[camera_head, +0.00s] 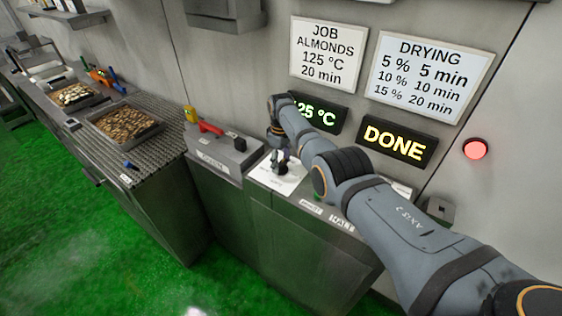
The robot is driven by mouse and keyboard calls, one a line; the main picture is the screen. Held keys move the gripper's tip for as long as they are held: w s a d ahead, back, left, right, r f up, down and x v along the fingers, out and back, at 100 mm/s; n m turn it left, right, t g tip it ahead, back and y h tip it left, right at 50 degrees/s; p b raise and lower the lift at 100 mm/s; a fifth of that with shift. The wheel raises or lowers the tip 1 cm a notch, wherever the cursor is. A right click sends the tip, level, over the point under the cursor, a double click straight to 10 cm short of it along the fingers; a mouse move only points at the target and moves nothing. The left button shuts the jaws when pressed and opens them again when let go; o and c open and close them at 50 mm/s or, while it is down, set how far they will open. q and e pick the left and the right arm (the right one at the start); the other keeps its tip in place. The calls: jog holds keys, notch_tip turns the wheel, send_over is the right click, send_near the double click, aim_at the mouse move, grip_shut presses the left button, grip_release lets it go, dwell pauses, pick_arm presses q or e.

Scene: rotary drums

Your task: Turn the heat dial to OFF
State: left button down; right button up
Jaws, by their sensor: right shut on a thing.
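The heat dial's white plate (265,180) lies on the counter top below the temperature display. My right gripper (281,166) points down over this plate and is shut on the small dark dial knob there. The fingers and wrist cover the knob, so its pointer and setting cannot be read. The temperature display (322,116) is partly behind my right arm and shows "25 °C" in its visible part. The display beside it (394,141) reads "DONE". My left gripper is not in view.
A grey box with a red handle (211,128) stands left of the dial plate. Trays of almonds (124,122) are on the metal counter further left. A red lamp (475,149) and two signs, job (326,52) and drying (430,74), are on the wall.

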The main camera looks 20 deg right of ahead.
aim_at(281, 163)
jog(key=o, duration=0.8)
jog(key=shift+w+r, duration=0.1)
jog(key=shift+r, duration=0.1)
jog(key=o, duration=0.4)
jog(key=shift+f, duration=0.1)
jog(key=shift+c, duration=0.2)
notch_tip(281, 163, up, 12)
